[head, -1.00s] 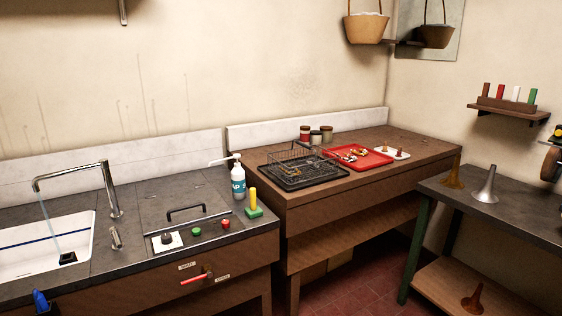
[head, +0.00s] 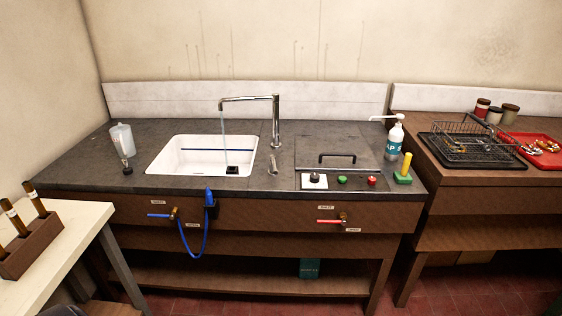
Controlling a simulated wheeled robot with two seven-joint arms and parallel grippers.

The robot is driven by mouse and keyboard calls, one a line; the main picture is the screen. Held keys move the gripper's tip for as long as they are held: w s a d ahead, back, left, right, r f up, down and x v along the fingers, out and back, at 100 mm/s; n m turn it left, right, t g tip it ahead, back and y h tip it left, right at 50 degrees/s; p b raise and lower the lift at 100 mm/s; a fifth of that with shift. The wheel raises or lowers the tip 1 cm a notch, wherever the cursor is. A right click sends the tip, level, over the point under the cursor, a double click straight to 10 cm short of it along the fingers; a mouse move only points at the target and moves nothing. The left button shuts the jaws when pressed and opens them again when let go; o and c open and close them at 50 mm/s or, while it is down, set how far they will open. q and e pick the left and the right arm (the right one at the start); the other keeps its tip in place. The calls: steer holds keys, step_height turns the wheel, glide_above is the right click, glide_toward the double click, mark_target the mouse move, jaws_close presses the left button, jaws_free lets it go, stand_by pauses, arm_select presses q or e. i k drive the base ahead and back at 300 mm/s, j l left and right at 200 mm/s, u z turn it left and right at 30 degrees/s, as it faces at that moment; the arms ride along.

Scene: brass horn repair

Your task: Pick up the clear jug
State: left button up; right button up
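The clear jug (head: 122,138) stands upright on the dark counter (head: 95,162), at the far left, just left of the white sink (head: 165,163). It looks pale and translucent. A small metal fitting (head: 125,163) stands just in front of it, near the counter's front edge. Neither of my grippers is in the head view, so I cannot see how they stand.
Water runs from the tap (head: 275,115) into the sink. A blue hose (head: 206,225) hangs at the counter front. A pale table (head: 75,225) with a wooden rack (head: 30,245) stands at lower left. A soap bottle (head: 394,142) and wire basket (head: 470,150) are on the right.

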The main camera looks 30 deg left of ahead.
mark_target(122, 136)
steer(key=u, duration=2.05)
